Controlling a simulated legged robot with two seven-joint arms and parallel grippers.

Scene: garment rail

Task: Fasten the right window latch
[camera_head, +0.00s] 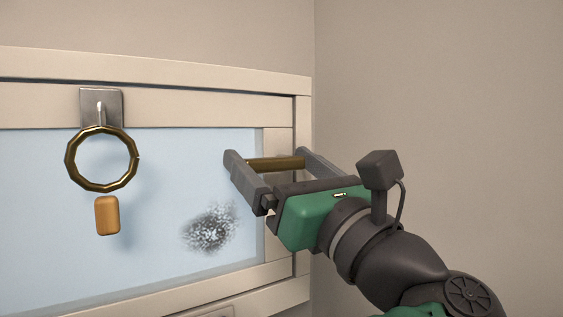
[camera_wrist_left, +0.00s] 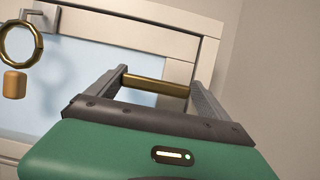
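A brass-coloured bar (camera_head: 275,163) lies level over the right side of the window frame, near the pane's upper right corner. It also shows in the left wrist view (camera_wrist_left: 156,87). My left gripper (camera_head: 270,162), with a green body and grey fingers, reaches toward it with its fingers well apart. In the left wrist view the fingers (camera_wrist_left: 158,85) stand at the two ends of the bar. I cannot tell whether they touch it. The bar's mounting is mostly hidden behind the gripper. My right gripper is in neither view.
A bronze ring (camera_head: 101,159) hangs from a metal hook plate (camera_head: 101,107) on the window's upper left frame. An orange-brown block (camera_head: 107,216) shows just below it. The pane has a dark speckled smudge (camera_head: 212,228). A bare wall (camera_head: 440,120) lies to the right.

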